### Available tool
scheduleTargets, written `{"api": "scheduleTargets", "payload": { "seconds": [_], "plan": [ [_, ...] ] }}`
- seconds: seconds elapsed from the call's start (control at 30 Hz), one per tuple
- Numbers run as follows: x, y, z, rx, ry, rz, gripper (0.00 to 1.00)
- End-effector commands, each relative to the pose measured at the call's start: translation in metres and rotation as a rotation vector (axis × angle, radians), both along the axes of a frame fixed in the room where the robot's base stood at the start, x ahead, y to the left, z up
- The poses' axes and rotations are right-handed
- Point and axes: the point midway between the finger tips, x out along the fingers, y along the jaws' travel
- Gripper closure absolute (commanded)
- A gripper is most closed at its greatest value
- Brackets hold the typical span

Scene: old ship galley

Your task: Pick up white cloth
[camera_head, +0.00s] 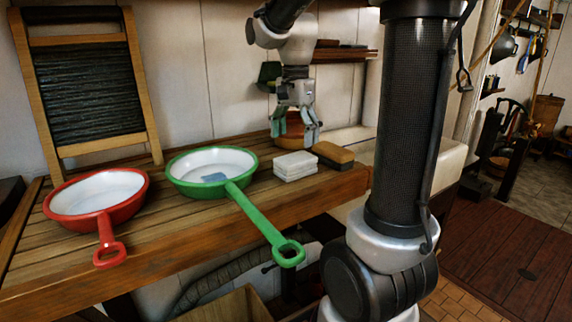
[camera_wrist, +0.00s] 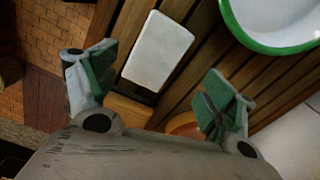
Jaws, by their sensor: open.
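The white cloth (camera_head: 295,166) is a small folded stack lying on the wooden counter, between the green pan and a brown-and-yellow block. In the wrist view the white cloth (camera_wrist: 158,51) is a pale rounded rectangle, lying beyond the fingertips and between their lines. My gripper (camera_head: 296,134) hangs pointing down above the counter, just above and apart from the cloth. In the wrist view my gripper (camera_wrist: 158,92) has its two green-padded fingers spread wide with nothing held between them.
A green pan (camera_head: 178,182) stands left of the cloth, its handle jutting past the counter's front edge. A red pan (camera_head: 70,222) is farther left. A brown-and-yellow block (camera_head: 333,155) sits close right of the cloth. An orange-brown bowl (camera_head: 292,146) stands behind. A washboard (camera_head: 90,85) leans on the wall.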

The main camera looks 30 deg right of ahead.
Motion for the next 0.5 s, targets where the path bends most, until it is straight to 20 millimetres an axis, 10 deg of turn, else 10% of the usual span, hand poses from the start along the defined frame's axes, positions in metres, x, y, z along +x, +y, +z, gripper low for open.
{"api": "scheduleTargets", "payload": {
  "seconds": [0.5],
  "plan": [
    [-0.004,0.0,-0.017,0.003,0.018,-0.244,0.16]
  ]
}}
